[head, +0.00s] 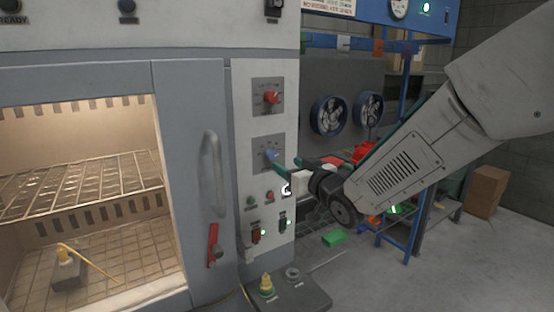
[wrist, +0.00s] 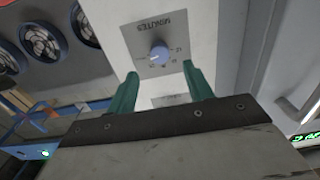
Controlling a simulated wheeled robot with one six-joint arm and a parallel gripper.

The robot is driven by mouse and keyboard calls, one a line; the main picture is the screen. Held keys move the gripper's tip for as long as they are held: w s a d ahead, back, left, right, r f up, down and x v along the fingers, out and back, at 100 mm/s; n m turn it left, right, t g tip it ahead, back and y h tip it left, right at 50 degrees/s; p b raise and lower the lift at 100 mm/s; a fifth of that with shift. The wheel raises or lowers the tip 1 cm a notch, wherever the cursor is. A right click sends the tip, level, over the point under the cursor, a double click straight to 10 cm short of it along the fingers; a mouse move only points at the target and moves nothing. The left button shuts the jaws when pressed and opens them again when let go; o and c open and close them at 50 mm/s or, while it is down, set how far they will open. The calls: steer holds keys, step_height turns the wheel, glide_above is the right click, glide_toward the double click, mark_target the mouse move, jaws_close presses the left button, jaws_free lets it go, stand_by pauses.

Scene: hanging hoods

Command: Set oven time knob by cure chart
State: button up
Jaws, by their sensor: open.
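The blue time knob (wrist: 160,54) sits on a grey dial plate marked MINUTES (wrist: 170,24), which appears upside down in the wrist view. A pale pointer mark on the knob points left in that picture; the small numbers are too blurred to read. My gripper (wrist: 160,71) is open, its two green fingers spread to either side below the knob, apart from it. In the head view my gripper reaches in from the right to the lower dial plate (head: 262,143) on the oven's control column and partly hides it. I cannot make out a cure chart.
A red knob (head: 271,97) is on the dial plate above. The oven door (head: 190,120) with its handle stands left of the column; lit buttons (head: 262,232) lie below. Blue-ringed fans (head: 329,115) and a blue frame are behind on the right.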

mark_target(274, 157)
steer(key=x, duration=0.7)
steer(key=c, duration=1)
